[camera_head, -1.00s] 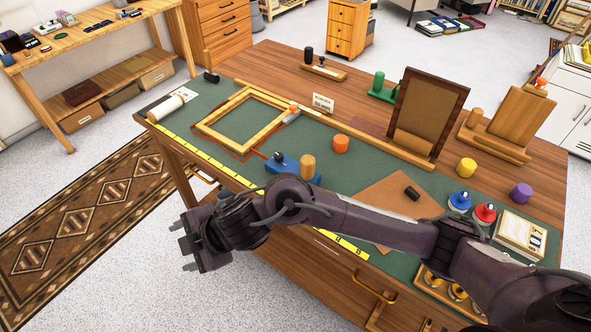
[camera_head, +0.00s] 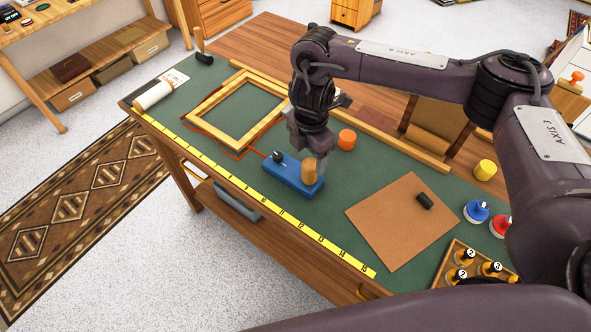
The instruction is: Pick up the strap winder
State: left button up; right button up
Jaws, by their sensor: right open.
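The strap winder, a blue block (camera_head: 289,178) with a black knob and an upright wooden handle (camera_head: 309,172), lies on the green mat. A thin orange-red strap runs from near its black knob round the light wooden frame (camera_head: 216,131). My right gripper (camera_head: 312,161) points down over the winder's right end. Its jaws are open at the top of the wooden handle. Whether a finger touches the handle cannot be told. The handle's far side is partly hidden by the gripper. My left gripper is not in view.
An orange knob (camera_head: 347,140) stands close to the right of the gripper. A brown board (camera_head: 400,218) with a black piece lies further right. A yellow measuring strip (camera_head: 250,203) runs along the front edge. The mat between winder and board is clear.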

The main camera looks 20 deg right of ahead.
aim_at(309, 164)
notch_tip(309, 164, down, 2)
jog(key=shift+s+d+f, duration=0.15)
jog(key=f, duration=0.1)
jog(key=f+p, duration=0.1)
jog(key=f, duration=0.1)
jog(key=shift+w+f, duration=0.1)
jog(key=shift+w, duration=0.25)
jog(key=c, duration=0.5)
jog(key=shift+c, duration=1.2)
grip_shut()
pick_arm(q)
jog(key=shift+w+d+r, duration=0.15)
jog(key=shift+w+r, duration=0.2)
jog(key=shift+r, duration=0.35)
